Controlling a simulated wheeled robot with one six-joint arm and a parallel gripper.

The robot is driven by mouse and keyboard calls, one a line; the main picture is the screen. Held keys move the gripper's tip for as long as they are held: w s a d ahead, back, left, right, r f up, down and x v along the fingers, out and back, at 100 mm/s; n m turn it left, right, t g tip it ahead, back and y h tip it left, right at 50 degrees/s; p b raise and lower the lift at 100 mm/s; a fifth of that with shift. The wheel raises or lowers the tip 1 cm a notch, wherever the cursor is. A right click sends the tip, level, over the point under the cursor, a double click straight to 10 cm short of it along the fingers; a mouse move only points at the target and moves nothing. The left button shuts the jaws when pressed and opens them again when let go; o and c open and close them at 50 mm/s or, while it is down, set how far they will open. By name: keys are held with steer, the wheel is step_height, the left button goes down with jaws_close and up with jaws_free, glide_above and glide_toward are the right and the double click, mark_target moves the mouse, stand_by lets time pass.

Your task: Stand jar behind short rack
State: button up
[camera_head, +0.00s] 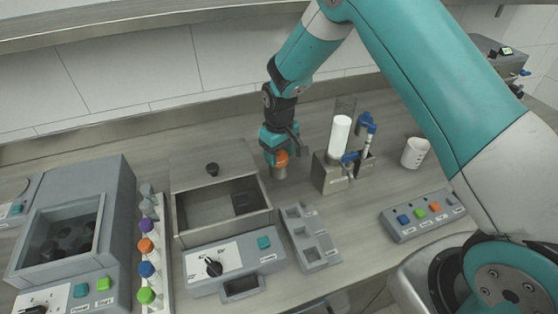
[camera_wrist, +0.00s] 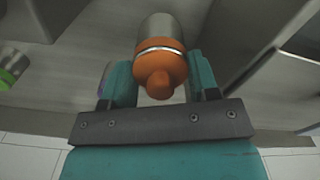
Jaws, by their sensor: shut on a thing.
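A small metal jar with an orange cap (camera_head: 281,159) is in my gripper (camera_head: 279,150), upright or nearly so. It hangs over or stands on the counter behind the short grey rack (camera_head: 312,241); I cannot tell whether its base touches. In the wrist view the orange cap (camera_wrist: 160,62) and metal body (camera_wrist: 160,28) show between the two teal fingers of my gripper (camera_wrist: 158,82). The gripper is shut on the jar. The short rack's square slots look empty.
An open grey bin (camera_head: 222,207) stands left of the jar, with a dial box (camera_head: 222,265) in front. A filler with a white cylinder (camera_head: 339,135) stands close on the right. A long rack (camera_head: 163,250) holds several capped jars. A white cup (camera_head: 415,153) is farther right.

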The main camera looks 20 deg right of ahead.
mark_target(279, 165)
steer(key=shift+f+p, duration=0.5)
steer(key=shift+f, duration=1.75)
steer(key=shift+f, duration=0.2)
steer(key=o, duration=1.3)
steer(key=shift+c, duration=0.2)
steer(key=shift+r, duration=0.1)
